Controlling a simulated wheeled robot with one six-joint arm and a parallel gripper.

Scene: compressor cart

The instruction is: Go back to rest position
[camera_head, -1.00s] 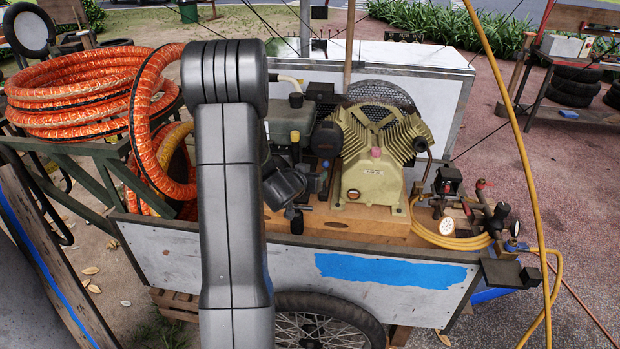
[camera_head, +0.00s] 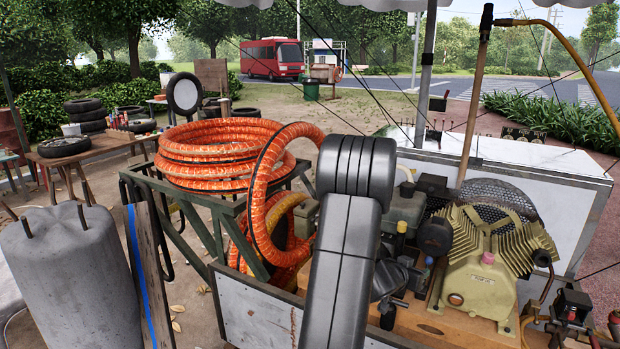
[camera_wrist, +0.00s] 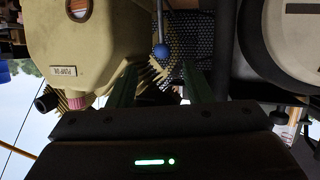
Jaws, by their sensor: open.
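My gripper (camera_wrist: 160,84) is open in the wrist view, with nothing visible held between its two greenish fingers. A small blue knob (camera_wrist: 162,51) on a thin rod shows just beyond and between the fingertips. The beige compressor pump (camera_wrist: 95,45) fills the left of the wrist view, which looks upside down. In the head view the pump (camera_head: 478,287) stands on the cart's wooden deck at the right. My arm (camera_head: 348,245) reaches down over the cart, its lower end beside the dark engine (camera_head: 405,215). The fingers are not clear in the head view.
Orange hose coils (camera_head: 215,150) sit on a green rack (camera_head: 165,190) left of my arm. A grey cylinder (camera_head: 75,275) and a plank with a blue stripe (camera_head: 148,270) stand at front left. The cart's side panel (camera_head: 265,315) is close below my arm.

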